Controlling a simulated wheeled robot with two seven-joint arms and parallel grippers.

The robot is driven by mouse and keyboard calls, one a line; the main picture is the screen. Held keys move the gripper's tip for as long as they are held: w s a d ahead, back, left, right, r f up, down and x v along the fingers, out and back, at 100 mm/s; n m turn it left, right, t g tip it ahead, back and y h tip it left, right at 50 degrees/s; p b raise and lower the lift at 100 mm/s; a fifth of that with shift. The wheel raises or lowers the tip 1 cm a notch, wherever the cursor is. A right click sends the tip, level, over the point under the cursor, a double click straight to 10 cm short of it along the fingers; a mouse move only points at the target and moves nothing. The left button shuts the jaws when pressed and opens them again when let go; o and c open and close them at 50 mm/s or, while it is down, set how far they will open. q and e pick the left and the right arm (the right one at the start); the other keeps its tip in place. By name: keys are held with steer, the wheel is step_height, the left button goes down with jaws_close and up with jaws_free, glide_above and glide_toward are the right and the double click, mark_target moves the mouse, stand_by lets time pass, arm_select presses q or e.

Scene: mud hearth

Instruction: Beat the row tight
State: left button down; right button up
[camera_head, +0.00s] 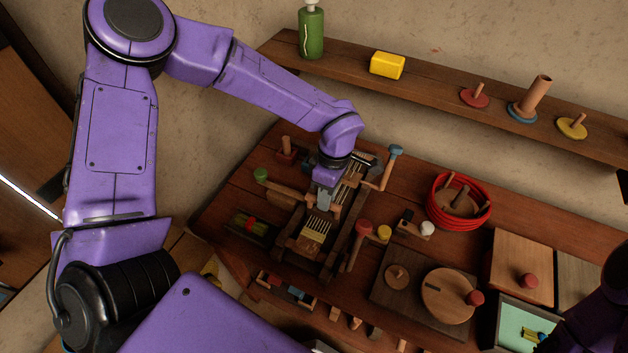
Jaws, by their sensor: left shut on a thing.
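A small wooden loom (356,228) with pale warp threads (316,229) stands on the table, turned at an angle. My left gripper (324,200) reaches down over the middle of the loom. It is shut on a part there that looks like the loom's beater; the fingers and wrist hide most of it, so its exact shape cannot be told. More pale threads show behind the gripper, at the loom's far end. A woven strip at the near end is too small to judge. My right arm shows dark at the lower right corner; its gripper is not in view.
A red coiled ring (478,218) and a round wooden lid (447,296) lie to the right. A wall shelf (435,90) holds a green bottle (311,34) and a yellow block (387,65).

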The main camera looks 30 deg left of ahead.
arm_select(q)
steer(key=shift+s+f, duration=0.1)
steer(key=shift+s, duration=0.05)
steer(key=c, duration=1)
jaws_free()
steer(key=r, duration=0.3)
steer(key=w+r+b, duration=0.1)
steer(key=r, duration=0.3)
steer(key=w+r, duration=0.1)
steer(key=r, duration=0.2)
steer(key=shift+w+r+b, duration=0.15)
steer(key=shift+r+b, duration=0.05)
steer(key=shift+b, duration=0.15)
